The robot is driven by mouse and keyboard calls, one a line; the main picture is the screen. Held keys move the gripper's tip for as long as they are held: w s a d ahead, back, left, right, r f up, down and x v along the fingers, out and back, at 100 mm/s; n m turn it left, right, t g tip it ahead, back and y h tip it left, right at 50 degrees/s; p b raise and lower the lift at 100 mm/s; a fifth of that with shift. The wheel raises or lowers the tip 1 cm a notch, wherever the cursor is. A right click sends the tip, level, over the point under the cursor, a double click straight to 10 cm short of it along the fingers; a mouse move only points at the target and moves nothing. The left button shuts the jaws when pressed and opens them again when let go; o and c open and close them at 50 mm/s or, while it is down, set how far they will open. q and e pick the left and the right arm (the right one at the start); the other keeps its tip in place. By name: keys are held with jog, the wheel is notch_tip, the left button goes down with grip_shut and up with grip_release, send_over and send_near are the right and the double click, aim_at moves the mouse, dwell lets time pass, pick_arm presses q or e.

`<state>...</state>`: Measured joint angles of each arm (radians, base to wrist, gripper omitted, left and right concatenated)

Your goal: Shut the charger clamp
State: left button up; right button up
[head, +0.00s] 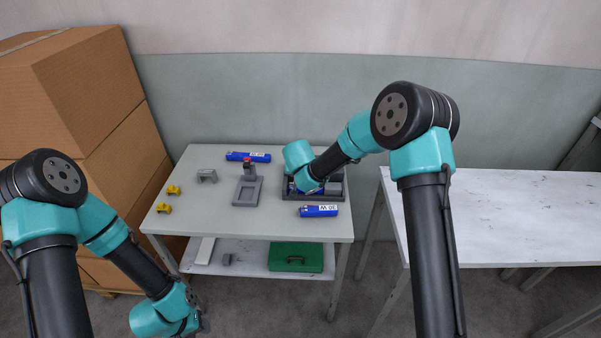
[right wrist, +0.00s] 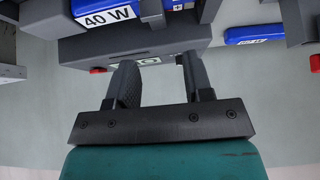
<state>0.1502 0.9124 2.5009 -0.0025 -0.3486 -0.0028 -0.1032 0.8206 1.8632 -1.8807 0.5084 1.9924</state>
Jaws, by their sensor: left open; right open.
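The dark grey charger (head: 334,189) sits at the right of the grey table, largely hidden by my right arm. In the right wrist view its body (right wrist: 90,50) spans the top, holding a blue 40 W battery (right wrist: 107,17). A dark grey bar (right wrist: 152,10) crosses that battery; it may be the clamp, but I cannot tell its position. My right gripper (right wrist: 158,68) is open, its fingers at the charger's side near a pale label, with nothing clearly between them; contact is unclear. My left gripper (head: 203,322) is low at the left, away from the table.
Blue batteries lie behind (head: 248,156) and in front (head: 319,211) of the fixtures. A grey stand with a red top (head: 248,184), a grey bracket (head: 207,175) and yellow pieces (head: 168,199) stand left. A green case (head: 296,257) lies on the lower shelf.

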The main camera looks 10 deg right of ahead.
jog(key=v, duration=1.6)
jog(key=shift+s, duration=0.2)
jog(key=s+d+f+g+y, duration=0.1)
jog(key=s+f+g, duration=0.1)
jog(key=s+f, duration=0.2)
jog(key=s+d+f+n+g+y, duration=0.1)
jog(key=s+f, duration=0.3)
jog(key=f, duration=0.6)
jog(key=s+d+f+g+y, duration=0.1)
jog(key=s+f+g+y, duration=0.1)
jog(key=s+f, duration=0.3)
jog(key=shift+d+f+n+g, duration=0.25)
jog(key=shift+f+n+g, duration=0.2)
jog(key=shift+f, duration=0.5)
jog(key=s+d+f, duration=0.2)
jog(key=s+f, duration=0.4)
jog(key=s, duration=0.2)
jog(key=s+d+f+y, duration=0.1)
jog(key=s+d+f, duration=0.2)
jog(key=s+f, duration=0.3)
jog(key=s+m, duration=0.1)
jog(key=s, duration=0.1)
jog(key=shift+s+d+f, duration=0.3)
jog(key=shift+s+d, duration=0.05)
jog(key=shift+s, duration=0.05)
